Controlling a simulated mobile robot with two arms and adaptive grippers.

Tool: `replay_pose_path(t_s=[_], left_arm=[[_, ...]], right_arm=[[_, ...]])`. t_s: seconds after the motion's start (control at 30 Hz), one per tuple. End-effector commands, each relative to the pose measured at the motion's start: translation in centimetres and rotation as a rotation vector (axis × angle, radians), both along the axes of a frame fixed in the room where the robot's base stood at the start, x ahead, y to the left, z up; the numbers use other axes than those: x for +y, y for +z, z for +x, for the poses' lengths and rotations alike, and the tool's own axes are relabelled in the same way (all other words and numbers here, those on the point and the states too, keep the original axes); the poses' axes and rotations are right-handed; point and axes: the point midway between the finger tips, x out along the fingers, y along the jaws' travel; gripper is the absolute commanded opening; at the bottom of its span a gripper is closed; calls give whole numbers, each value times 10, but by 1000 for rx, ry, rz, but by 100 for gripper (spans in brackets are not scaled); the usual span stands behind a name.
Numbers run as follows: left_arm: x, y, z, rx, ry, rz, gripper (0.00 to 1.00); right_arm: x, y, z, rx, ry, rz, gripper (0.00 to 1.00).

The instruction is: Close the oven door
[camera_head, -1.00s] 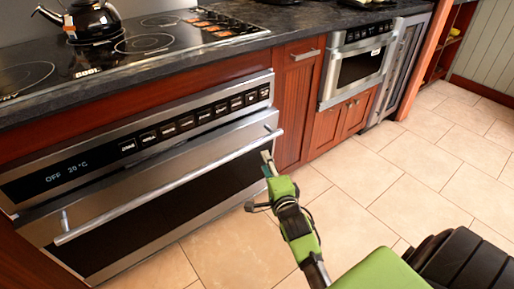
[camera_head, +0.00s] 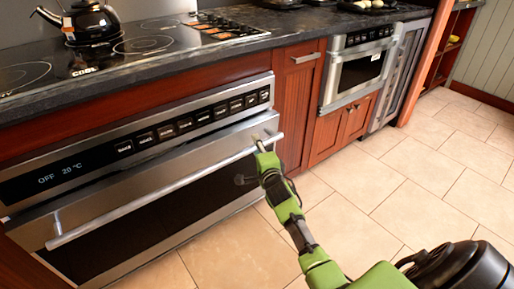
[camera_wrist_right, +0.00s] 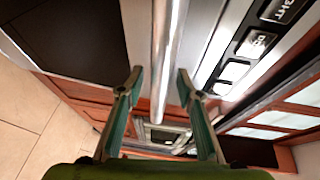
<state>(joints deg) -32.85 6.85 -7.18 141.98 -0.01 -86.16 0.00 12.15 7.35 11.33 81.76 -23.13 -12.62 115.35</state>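The oven door (camera_head: 165,205) is a steel frame with a dark window, below the control panel (camera_head: 140,140). It sits upright or nearly so; I cannot tell whether a small gap is left along its top. Its long steel handle (camera_head: 150,193) runs across the door front. My right gripper (camera_head: 261,147) is at the right end of the handle. In the right wrist view the gripper (camera_wrist_right: 160,78) is open, and the handle (camera_wrist_right: 166,50) passes between its two fingers in the picture. I cannot tell whether they touch it. My left gripper is not in view.
A dark counter (camera_head: 150,72) with a cooktop runs above the oven, with a black kettle (camera_head: 88,22) on it. A wooden cabinet (camera_head: 300,105) and a microwave drawer (camera_head: 358,68) stand to the right. The tiled floor (camera_head: 400,190) in front is clear.

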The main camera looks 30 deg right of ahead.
Motion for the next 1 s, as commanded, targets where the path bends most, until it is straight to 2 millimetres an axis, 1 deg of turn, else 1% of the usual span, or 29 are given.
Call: replay_pose_path(t_s=[0.07, 0.17, 0.2, 0.37, 0.43, 0.6, 0.73, 0.83, 1.0], left_arm=[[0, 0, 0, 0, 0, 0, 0], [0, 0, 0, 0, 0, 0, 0], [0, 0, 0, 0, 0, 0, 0], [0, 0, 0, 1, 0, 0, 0], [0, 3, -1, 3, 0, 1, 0], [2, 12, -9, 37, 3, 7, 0], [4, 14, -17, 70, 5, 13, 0], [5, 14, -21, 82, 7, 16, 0], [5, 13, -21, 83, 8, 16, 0]], right_arm=[[0, 0, 0, 0, 0, 0, 33], [0, 0, 0, 0, 0, 0, 10], [0, 0, 0, 0, 0, 0, 0], [0, 0, 0, 1, 0, 0, 0], [0, 3, 4, 7, -1, 0, 0], [1, 11, 26, 55, -4, -2, 0], [3, 11, 38, 89, -2, -5, 0], [3, 12, 41, 97, 0, -6, 0], [4, 13, 42, 92, 0, -8, 0]])
